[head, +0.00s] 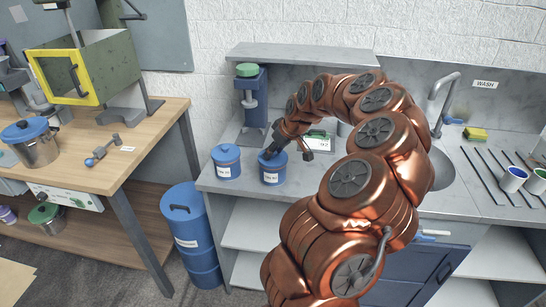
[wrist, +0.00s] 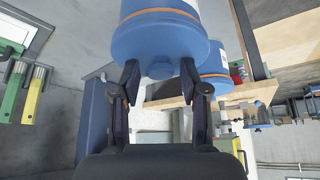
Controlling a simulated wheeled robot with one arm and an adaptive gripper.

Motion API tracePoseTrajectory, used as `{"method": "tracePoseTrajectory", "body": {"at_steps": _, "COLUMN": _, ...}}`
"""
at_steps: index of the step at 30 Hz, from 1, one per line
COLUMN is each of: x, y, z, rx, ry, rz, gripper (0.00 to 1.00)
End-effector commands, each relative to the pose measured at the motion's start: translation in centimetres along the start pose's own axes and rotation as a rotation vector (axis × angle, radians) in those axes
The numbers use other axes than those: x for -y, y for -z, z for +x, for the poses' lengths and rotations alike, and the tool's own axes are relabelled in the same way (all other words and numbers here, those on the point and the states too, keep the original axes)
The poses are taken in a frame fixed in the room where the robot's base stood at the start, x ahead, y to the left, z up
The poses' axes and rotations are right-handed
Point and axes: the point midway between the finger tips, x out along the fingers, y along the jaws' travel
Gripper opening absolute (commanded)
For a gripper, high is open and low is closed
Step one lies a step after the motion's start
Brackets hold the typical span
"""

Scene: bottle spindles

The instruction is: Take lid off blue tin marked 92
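A blue tin (head: 272,175) with a white label stands on the grey counter, its blue lid (head: 273,158) on top. The label's print is too small to read with certainty. My gripper (head: 273,151) comes down from above onto this lid. In the wrist view the lid (wrist: 160,36) has a round knob (wrist: 160,70). My gripper (wrist: 160,72) is open, with one finger on each side of the knob and a small gap showing. A second, similar blue lidded tin (head: 227,170) stands just to the left; its label is also hard to read.
A blue press-like stand with a green top (head: 250,95) stands behind the tins. A sink and tap (head: 440,100) are to the right, with pots (head: 513,179) beyond. A blue drum (head: 193,240) stands on the floor between the counter and the wooden bench (head: 80,160).

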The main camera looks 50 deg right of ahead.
Motion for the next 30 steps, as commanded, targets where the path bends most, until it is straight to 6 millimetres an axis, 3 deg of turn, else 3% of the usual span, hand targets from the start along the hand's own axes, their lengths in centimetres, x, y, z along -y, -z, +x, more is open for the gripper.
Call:
{"method": "tracePoseTrajectory", "body": {"at_steps": 1, "x": 0.0, "y": 0.0, "z": 0.0, "rx": 0.0, "ry": 0.0, "rz": 0.0, "gripper": 0.36}}
{"method": "tracePoseTrajectory", "body": {"at_steps": 9, "x": 0.0, "y": 0.0, "z": 0.0, "rx": 0.0, "ry": 0.0, "rz": 0.0, "gripper": 0.08}}
{"method": "tracePoseTrajectory", "body": {"at_steps": 20, "x": 0.0, "y": 0.2, "z": -0.3, "rx": 0.001, "ry": -0.001, "rz": -0.001, "gripper": 0.08}}
{"method": "tracePoseTrajectory", "body": {"at_steps": 30, "x": 0.0, "y": 1.4, "z": -2.3, "rx": -0.001, "ry": 0.0, "rz": -0.001, "gripper": 0.08}}
